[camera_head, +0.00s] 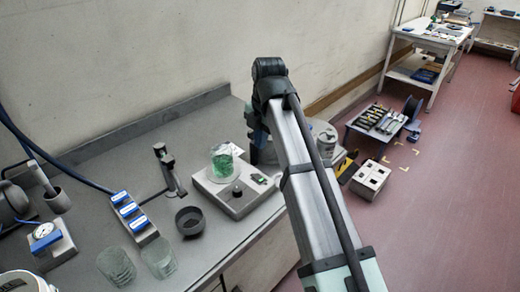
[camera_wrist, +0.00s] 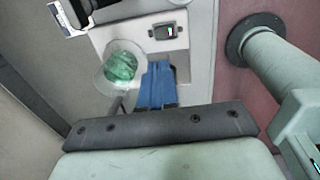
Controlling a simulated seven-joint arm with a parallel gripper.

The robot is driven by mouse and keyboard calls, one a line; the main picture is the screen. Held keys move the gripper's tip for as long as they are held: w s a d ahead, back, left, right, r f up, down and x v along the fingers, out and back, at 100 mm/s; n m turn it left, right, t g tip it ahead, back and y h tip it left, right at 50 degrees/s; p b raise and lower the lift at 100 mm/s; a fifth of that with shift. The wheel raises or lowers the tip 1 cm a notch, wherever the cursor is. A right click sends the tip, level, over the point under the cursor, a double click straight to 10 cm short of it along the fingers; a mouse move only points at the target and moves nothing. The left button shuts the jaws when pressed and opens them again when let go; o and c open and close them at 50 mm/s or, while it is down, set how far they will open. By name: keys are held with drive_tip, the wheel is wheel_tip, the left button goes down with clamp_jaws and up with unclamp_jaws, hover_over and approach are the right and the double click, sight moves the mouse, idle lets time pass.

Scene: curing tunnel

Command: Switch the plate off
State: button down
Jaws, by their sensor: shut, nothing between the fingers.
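The plate (camera_head: 217,191) is a light grey box on the bench, and it also shows in the wrist view (camera_wrist: 200,45). A glass beaker (camera_head: 221,162) with green contents stands on it; the beaker also shows in the wrist view (camera_wrist: 121,67). A dark knob (camera_head: 237,191) is on the plate's front. A small black-framed switch (camera_head: 259,179) with a green spot is right of the knob; it also shows in the wrist view (camera_wrist: 165,32). My gripper's blue fingers (camera_wrist: 158,68) are shut and empty, pointing toward the plate, short of the switch in the picture. In the head view my arm hides much of the gripper.
A black bowl (camera_head: 190,222), a stand (camera_head: 169,170), a blue-topped rack (camera_head: 133,217) and two empty glasses (camera_head: 158,257) are left of the plate. A gauge (camera_head: 47,237) is farther left. The bench's front edge is close to the plate's right side.

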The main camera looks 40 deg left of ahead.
sight(256, 176)
drive_tip(key=f, duration=0.4)
drive_tip(key=a+f, duration=0.1)
drive_tip(key=f, duration=0.7)
drive_tip(key=shift+a+f, duration=0.25)
drive_tip(key=shift+f, duration=0.1)
